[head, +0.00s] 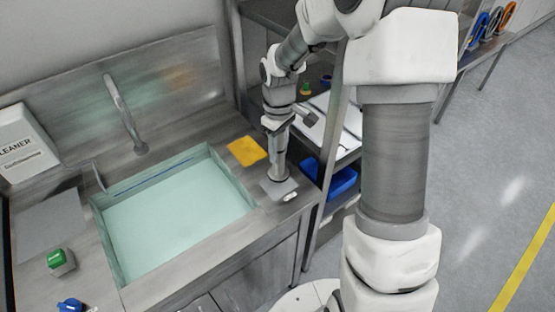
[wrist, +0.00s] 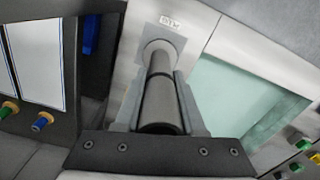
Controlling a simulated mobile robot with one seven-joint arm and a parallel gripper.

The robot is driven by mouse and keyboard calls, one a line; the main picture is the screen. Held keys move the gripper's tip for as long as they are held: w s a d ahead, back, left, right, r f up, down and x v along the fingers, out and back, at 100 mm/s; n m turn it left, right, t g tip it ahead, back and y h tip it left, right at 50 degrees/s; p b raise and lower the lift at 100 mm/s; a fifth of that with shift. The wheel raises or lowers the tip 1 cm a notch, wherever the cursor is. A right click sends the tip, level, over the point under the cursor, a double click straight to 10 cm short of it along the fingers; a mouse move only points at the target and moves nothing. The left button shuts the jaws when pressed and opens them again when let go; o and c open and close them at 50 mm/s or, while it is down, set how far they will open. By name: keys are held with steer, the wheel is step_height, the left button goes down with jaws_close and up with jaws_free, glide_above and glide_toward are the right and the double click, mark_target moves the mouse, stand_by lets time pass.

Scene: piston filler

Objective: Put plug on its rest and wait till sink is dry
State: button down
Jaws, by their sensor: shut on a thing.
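The plug (head: 277,171) is an upright grey pipe on the counter right of the sink. Its lower end is over or on a grey square pad (head: 290,186); contact is hard to tell. My gripper (head: 277,146) is shut around the pipe from above. In the wrist view, the plug (wrist: 160,98) runs between the two fingers of my gripper (wrist: 159,100), down to a round foot by a small label that I cannot read clearly. The sink (head: 215,153) holds pale green liquid (head: 175,213), which also shows in the wrist view (wrist: 225,95).
A yellow cloth (head: 247,151) lies just left of my gripper. A tap (head: 124,115) stands behind the sink and a white cleaner container (head: 27,145) at left. A green knob (head: 58,258) and blue knob (head: 70,305) are in front. A shelf rack with a blue bin (head: 341,180) stands close at right.

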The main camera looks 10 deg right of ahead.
mark_target(279, 173)
steer(key=shift+w+a+f, duration=0.1)
steer(key=shift+w+a, duration=0.05)
steer(key=shift+f, duration=1.95)
steer(key=shift+f, duration=0.15)
steer(key=c, duration=0.5)
jaws_free()
